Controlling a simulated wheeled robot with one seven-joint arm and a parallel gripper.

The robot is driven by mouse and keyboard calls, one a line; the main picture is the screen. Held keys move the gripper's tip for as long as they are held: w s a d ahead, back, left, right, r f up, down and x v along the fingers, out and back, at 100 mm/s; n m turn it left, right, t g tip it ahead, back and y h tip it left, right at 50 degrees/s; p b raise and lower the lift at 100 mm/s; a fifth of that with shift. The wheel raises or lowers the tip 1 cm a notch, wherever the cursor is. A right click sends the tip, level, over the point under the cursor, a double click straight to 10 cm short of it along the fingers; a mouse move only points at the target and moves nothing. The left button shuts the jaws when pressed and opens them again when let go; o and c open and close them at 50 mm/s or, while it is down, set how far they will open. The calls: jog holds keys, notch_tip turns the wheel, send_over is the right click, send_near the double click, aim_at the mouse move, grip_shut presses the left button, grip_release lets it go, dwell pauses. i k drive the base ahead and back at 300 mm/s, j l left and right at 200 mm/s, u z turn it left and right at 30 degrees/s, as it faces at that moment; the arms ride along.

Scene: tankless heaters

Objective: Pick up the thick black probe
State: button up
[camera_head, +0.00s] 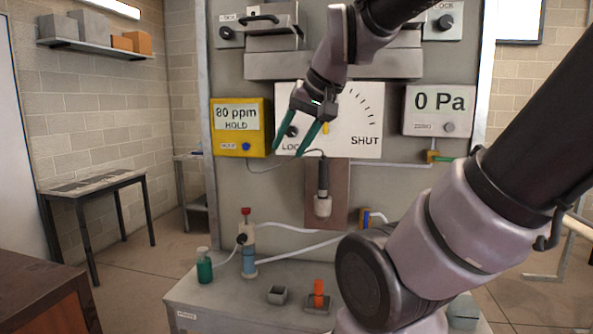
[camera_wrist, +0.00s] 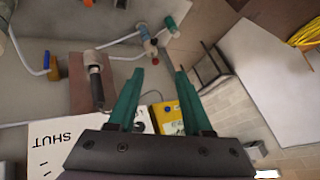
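The thick black probe (camera_head: 323,178) hangs upright against a brown backing plate (camera_head: 341,195) on the grey panel. It has a black body, a pale lower end and a thin cable at its top. In the wrist view the probe (camera_wrist: 97,82) lies left of my fingers. My gripper (camera_head: 288,152) has green fingers and is open and empty. In the head view it is up and left of the probe, in front of the white dial plate. The wrist view also shows the open fingers (camera_wrist: 159,72), apart from the probe.
A yellow meter (camera_head: 240,127) reading 80 ppm is left of my gripper. The white SHUT dial plate (camera_head: 362,110) is behind it. A 0 Pa gauge (camera_head: 438,111) is at right.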

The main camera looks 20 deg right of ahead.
aim_at(324, 166)
jog(key=i+j+z, duration=0.1)
jog(key=j+z, duration=0.15)
jog(key=j, duration=0.25)
jog(key=j+z, duration=0.25)
jog(key=j, duration=0.25)
jog(key=z, duration=1.25)
jog(key=i+j, duration=0.05)
